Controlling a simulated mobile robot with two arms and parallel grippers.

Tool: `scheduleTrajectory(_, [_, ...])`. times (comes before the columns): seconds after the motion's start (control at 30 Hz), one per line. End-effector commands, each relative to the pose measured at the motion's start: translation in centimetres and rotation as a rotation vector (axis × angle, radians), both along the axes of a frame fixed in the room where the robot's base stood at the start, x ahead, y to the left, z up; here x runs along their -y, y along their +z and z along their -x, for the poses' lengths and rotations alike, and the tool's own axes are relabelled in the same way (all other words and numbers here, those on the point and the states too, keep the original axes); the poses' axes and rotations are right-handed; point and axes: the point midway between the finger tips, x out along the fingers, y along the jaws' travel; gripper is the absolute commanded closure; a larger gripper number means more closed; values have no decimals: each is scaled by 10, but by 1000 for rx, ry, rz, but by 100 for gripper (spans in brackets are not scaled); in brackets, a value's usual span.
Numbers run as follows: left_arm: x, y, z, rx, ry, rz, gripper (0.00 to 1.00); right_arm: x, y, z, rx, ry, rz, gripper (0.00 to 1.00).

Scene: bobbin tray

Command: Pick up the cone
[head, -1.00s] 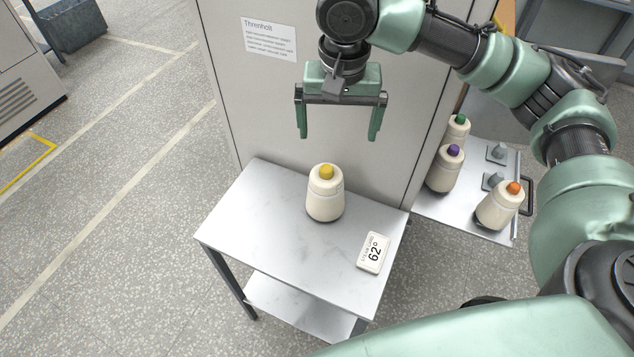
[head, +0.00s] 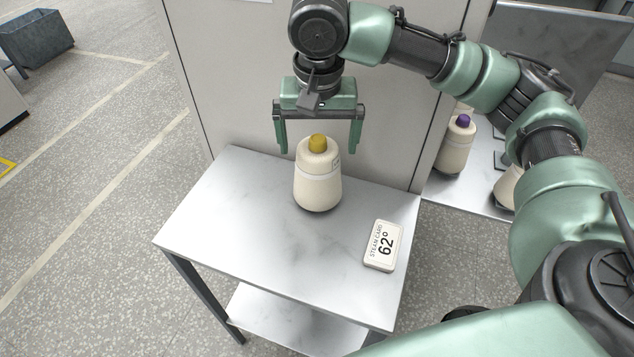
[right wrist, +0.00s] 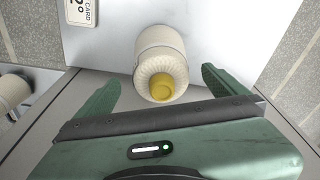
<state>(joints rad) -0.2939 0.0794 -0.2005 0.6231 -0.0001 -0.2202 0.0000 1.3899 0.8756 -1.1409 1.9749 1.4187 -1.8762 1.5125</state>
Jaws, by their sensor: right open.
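The cone (head: 318,186) is cream with a yellow tip and stands upright on a small metal table (head: 225,225). In the right wrist view the cone (right wrist: 160,52) shows tip-first, between the two green fingers and beyond them. My right gripper (head: 319,150) is open and empty, fingers pointing down, at the cone's far side in the head view. Its fingers also show in the right wrist view (right wrist: 158,95). I see no contact between fingers and cone. My left gripper is not in view.
A grey cabinet panel (head: 220,70) stands close behind the table. At right, a tray (head: 466,196) holds a purple-tipped cone (head: 456,150) and others, partly hidden by my arm.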

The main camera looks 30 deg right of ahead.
Motion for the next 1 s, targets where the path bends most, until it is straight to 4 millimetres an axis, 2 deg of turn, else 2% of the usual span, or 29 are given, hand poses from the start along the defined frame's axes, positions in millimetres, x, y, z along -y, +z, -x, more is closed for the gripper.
scheduleTrajectory(0.27, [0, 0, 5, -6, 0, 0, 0, 3, -30, -4, -3, 0, 2, 0])
scheduleTrajectory(0.5, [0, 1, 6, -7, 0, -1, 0, 7, -65, -11, -4, -2, 2, 0])
scheduleTrajectory(0.63, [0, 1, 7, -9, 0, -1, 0, 7, -73, -13, -2, 0, 1, 0])
scheduleTrajectory(0.83, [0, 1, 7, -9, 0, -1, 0, 7, -74, -13, -1, 0, 0, 0])
scheduleTrajectory(0.87, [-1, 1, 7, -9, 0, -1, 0, 7, -74, -13, -1, 0, 0, 3])
scheduleTrajectory(1.0, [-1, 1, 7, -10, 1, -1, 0, 7, -73, -13, -1, 0, 0, 42])
